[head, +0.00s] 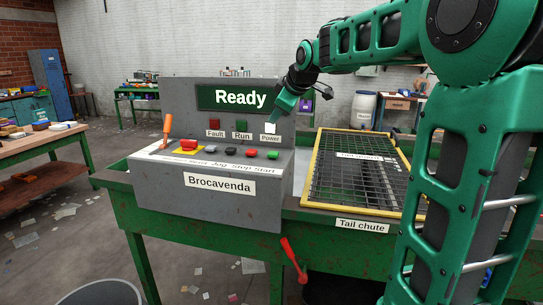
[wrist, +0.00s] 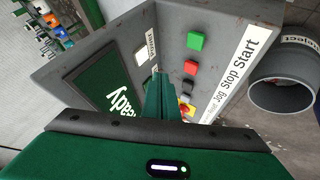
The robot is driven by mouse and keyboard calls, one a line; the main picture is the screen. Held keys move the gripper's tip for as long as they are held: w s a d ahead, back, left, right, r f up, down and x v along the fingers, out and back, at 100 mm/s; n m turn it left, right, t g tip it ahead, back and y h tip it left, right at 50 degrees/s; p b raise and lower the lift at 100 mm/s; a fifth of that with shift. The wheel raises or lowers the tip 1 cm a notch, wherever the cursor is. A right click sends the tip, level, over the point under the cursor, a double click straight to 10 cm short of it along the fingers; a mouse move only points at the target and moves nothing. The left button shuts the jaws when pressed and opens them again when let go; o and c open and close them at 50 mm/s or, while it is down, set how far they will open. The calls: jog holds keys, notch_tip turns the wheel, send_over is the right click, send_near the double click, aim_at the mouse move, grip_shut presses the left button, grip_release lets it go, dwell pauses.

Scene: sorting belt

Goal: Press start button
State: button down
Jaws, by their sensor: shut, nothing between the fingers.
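The green start button (head: 273,155) is the rightmost in the row on the grey Brocavenda control box (head: 150,193). In the wrist view the green button (wrist: 196,40) stands beside the "Start" end of the label strip. My gripper (head: 274,118) is shut and empty, in front of the upright panel near the white Power lamp, above the button row. In the wrist view its closed fingers (wrist: 158,78) are apart from the green button. The red stop button (head: 251,153) sits just left of the green one. The display (head: 238,97) reads "Ready".
A black jog button (head: 231,152), a grey button (head: 209,150), a red mushroom button (head: 188,145) and an orange lever (head: 167,125) share the box. A yellow-framed mesh guard (head: 313,170) lies to the right. A grey bin (wrist: 283,97) shows in the wrist view.

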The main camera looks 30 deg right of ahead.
aim_at(275, 154)
jog(key=shift+f, duration=4.1)
jog(key=shift+f, duration=0.3)
jog(key=shift+s+f, duration=0.1)
jog(key=shift+f, duration=0.45)
jog(key=shift+r, duration=0.95)
jog(key=shift+r, duration=2.5)
